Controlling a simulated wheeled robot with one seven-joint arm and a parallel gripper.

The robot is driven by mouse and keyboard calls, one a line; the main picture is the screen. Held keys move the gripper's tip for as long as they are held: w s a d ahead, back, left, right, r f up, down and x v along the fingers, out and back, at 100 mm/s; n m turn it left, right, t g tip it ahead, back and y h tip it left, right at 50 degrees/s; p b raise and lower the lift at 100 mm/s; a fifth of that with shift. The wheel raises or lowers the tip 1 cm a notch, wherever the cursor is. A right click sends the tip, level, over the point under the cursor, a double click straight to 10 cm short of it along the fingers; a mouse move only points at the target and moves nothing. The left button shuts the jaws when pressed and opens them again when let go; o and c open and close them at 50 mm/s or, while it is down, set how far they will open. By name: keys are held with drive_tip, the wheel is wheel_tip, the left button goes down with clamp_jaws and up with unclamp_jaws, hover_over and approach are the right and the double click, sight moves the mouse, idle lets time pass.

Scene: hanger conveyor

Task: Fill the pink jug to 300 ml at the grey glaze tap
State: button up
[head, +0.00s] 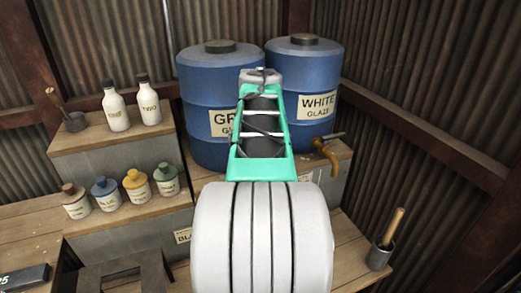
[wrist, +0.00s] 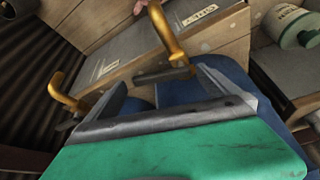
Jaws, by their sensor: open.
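The grey glaze drum (head: 200,100), blue with a partly hidden "GR… GLAZE" label, stands on the bench behind my arm. My arm hides its tap and my gripper in the head view. In the wrist view my gripper (wrist: 165,90) is open, its two fingers spread apart. A brass tap (wrist: 173,40), seemingly the grey one, lies ahead, with its dark lever (wrist: 165,74) showing between the fingers; I cannot tell whether they touch. A small pink patch (wrist: 139,6) beside its spout at the top edge seems part of the pink jug; its fill level is hidden.
The white glaze drum (head: 305,75) stands to the right with its brass tap (head: 325,153). Several jars and two white bottles (head: 115,108) fill the left shelves. A grey cup holding a wooden-handled tool (head: 380,257) stands at lower right. Corrugated walls close the corner.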

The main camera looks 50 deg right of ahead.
drive_tip(key=v, duration=0.7)
drive_tip(key=shift+a+r+b, duration=0.2)
drive_tip(key=shift+r+b, duration=0.1)
drive_tip(key=shift+b, duration=0.05)
